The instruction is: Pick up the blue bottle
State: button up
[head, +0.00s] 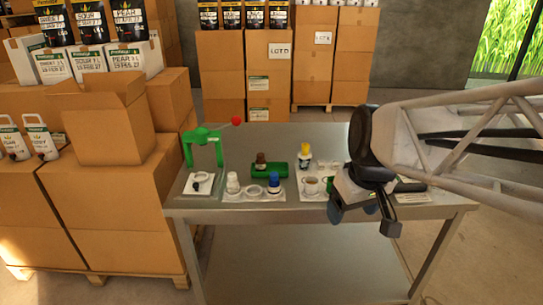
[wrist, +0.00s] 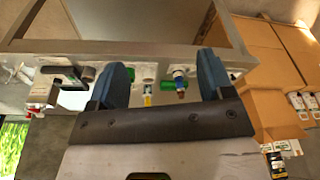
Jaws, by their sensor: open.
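The blue bottle (head: 274,182), small with a blue top, stands near the front of the metal table, just left of centre. It also shows in the wrist view (wrist: 179,74), between my fingers in the picture but well beyond them. My gripper (head: 362,214) is at the table's front edge, to the right of the bottle and apart from it. In the wrist view my gripper (wrist: 165,80) has its two blue fingers spread, with nothing between them.
A white bottle (head: 233,183) and a dish (head: 254,191) stand left of the blue bottle. A brown-topped bottle (head: 260,160) and a green block (head: 269,170) are behind it. A yellow-capped bottle (head: 305,149) and cup (head: 311,186) stand right. A green press (head: 203,146) is at left.

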jog(key=w+a+n+y, duration=0.1)
jog(key=w+a+n, duration=0.25)
jog(key=w, duration=0.85)
jog(key=n+g+y, duration=0.2)
jog(key=n+y, duration=0.1)
jog(key=n, duration=0.8)
send_near(275, 174)
jog(key=x, duration=0.4)
jog(key=shift+s+a+f, duration=0.2)
jog(key=shift+s+f, duration=0.1)
jog(key=shift+w+a+f, duration=0.1)
jog(key=shift+w+f, duration=0.1)
jog(key=shift+w, duration=0.05)
jog(key=shift+f, duration=0.1)
jog(key=shift+x, duration=1.2)
jog(key=shift+f, duration=0.1)
jog(key=shift+x, duration=2.5)
